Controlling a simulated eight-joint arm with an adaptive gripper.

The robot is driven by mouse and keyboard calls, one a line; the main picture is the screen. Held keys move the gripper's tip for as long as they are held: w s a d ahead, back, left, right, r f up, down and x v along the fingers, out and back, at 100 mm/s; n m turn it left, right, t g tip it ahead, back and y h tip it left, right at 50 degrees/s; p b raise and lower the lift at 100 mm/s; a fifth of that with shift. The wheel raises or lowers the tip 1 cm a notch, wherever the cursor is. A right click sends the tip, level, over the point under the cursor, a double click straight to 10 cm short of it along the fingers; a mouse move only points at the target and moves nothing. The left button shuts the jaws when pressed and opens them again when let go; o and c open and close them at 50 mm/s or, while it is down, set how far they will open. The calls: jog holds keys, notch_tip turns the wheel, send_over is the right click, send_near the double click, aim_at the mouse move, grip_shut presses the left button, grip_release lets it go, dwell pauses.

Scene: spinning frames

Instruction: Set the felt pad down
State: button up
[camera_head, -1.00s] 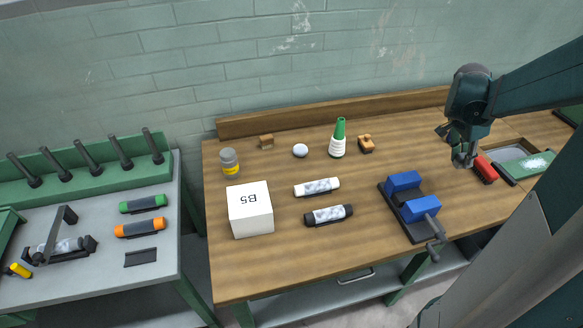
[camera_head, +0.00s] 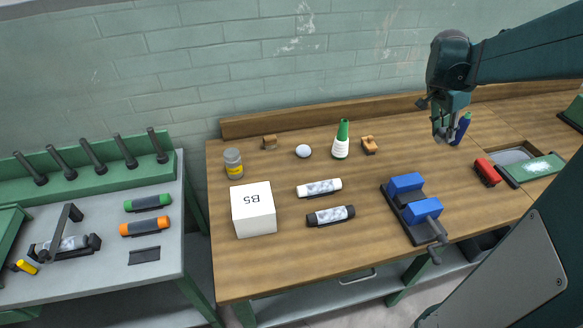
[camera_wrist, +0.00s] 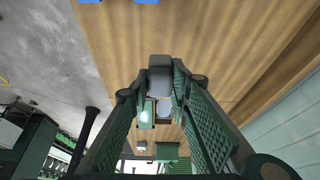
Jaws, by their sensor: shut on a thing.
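My gripper (camera_head: 440,130) is above the right back part of the wooden table in the head view. In the wrist view its two green ribbed fingers (camera_wrist: 160,90) close on a small grey block with a darker top edge, which appears to be the felt pad (camera_wrist: 160,82). The fingers cover its sides. In the head view the pad is too small and too covered to make out clearly. I cannot tell whether it touches the table.
A red block (camera_head: 487,171) and a green-and-white piece (camera_head: 540,166) lie by a recessed tray (camera_head: 512,155). A blue vise (camera_head: 413,207) is nearer the front. Table wood between vise and gripper is clear.

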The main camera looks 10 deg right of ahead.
jog(key=w+a+n+t+p, duration=0.1)
jog(key=w+a+n, duration=0.1)
jog(key=w+a, duration=0.55)
jog(key=w+a+n+p, duration=0.1)
jog(key=w+a, duration=0.3)
jog(key=a, duration=0.6)
jog(key=w+a+n+t+p, duration=0.1)
jog(key=w+a+n, duration=0.1)
jog(key=w+a, duration=0.55)
jog(key=w+a+n+t+y+p, duration=0.1)
jog(key=w+a+n+p, duration=0.2)
jog(key=a, duration=2.8)
notch_tip(320, 180, down, 11)
jog(key=shift+w+d+f+n+b, duration=0.15)
jog(key=shift+w+d+n+b, duration=0.05)
jog(key=shift+d+n+b, duration=0.15)
jog(key=shift+f, duration=3.1)
jog(key=shift+f, duration=0.1)
jog(key=shift+f, duration=1.75)
